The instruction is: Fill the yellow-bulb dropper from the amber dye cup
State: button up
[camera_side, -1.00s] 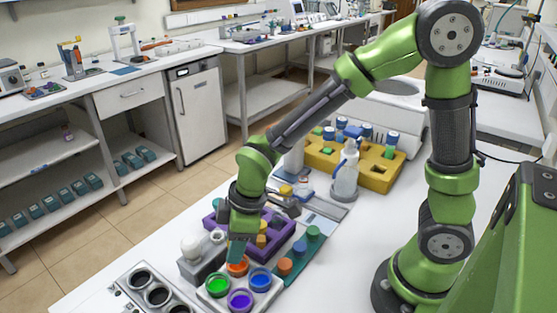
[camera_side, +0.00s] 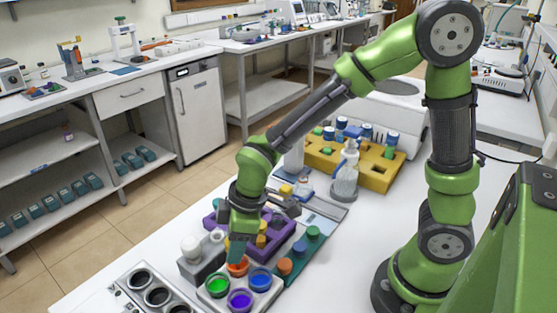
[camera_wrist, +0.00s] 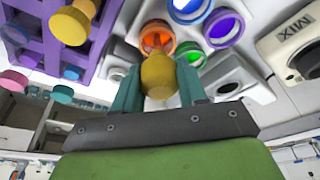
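My gripper (camera_side: 240,248) points down at the amber-orange dye cup (camera_side: 238,267), close over its back edge. In the wrist view, the teal fingers of my gripper (camera_wrist: 159,78) lie on both sides of the dropper's yellow bulb (camera_wrist: 158,70) and appear to press on it. The amber cup shows just beyond the bulb in that view (camera_wrist: 157,35), with orange dye inside. The dropper's tip is mostly hidden behind the bulb, so I cannot tell how deep it sits. In the side view the fingers hide the dropper.
Green (camera_side: 217,285), purple (camera_side: 240,301) and blue (camera_side: 260,280) dye cups share the white tray. A purple rack (camera_side: 290,238) stands behind. A grey device with a white knob (camera_side: 190,246) is left, and a block with dark wells (camera_side: 157,296) is front left.

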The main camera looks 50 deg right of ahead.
jog(key=shift+r, duration=0.15)
jog(key=shift+r, duration=2.7)
